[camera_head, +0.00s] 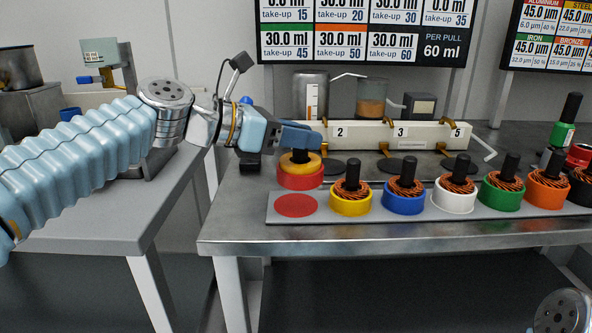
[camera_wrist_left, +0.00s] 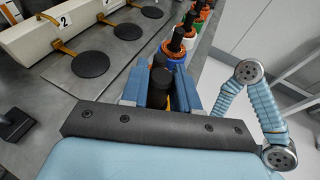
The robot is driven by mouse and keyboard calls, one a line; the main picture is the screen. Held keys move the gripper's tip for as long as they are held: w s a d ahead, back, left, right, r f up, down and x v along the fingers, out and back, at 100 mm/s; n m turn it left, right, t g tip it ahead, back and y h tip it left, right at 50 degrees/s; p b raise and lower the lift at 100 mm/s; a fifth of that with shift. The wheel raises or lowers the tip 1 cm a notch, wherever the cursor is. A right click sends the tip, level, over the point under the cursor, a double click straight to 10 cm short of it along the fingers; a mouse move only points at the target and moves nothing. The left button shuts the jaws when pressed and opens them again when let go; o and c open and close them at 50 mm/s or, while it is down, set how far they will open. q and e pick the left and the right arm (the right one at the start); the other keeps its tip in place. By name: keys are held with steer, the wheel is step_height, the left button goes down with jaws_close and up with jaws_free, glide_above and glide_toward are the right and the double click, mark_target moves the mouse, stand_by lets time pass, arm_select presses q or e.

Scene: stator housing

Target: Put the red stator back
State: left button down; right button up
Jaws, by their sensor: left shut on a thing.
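The red stator (camera_head: 300,178) has a red base ring and a yellow-orange upper part. My left gripper (camera_head: 299,147) is shut on its dark post from above. The stator is just behind the red round spot (camera_head: 295,205) on the grey rack strip (camera_head: 330,213). I cannot tell whether its base touches the table. In the left wrist view, the dark post (camera_wrist_left: 160,82) stands between the blue fingers, and the red base is hidden. My right gripper is not in view; part of my other arm shows at the bottom right of the head view.
Yellow (camera_head: 350,203), blue (camera_head: 403,203), white (camera_head: 453,199), green (camera_head: 501,196) and orange (camera_head: 546,192) stators stand right of the red spot. A numbered dispenser (camera_head: 375,134) with dark round pads (camera_head: 395,164) stands behind. The table's front edge is clear.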

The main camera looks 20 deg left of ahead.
mark_target(295, 166)
arm_select(q)
steer(key=w+f, duration=0.1)
steer(key=w+a+f, duration=0.1)
steer(key=f, duration=0.1)
steer(key=shift+w, duration=0.15)
steer(key=f, duration=0.1)
steer(key=f+b, duration=0.1)
steer(key=f, duration=0.1)
steer(key=shift+w+a+f, duration=0.25)
steer(key=shift+w, duration=0.15)
steer(key=shift+f, duration=0.3)
steer(key=shift+f, duration=0.1)
steer(key=c, duration=0.8)
jaws_free()
steer(key=shift+c, duration=0.2)
steer(key=v, duration=1.2)
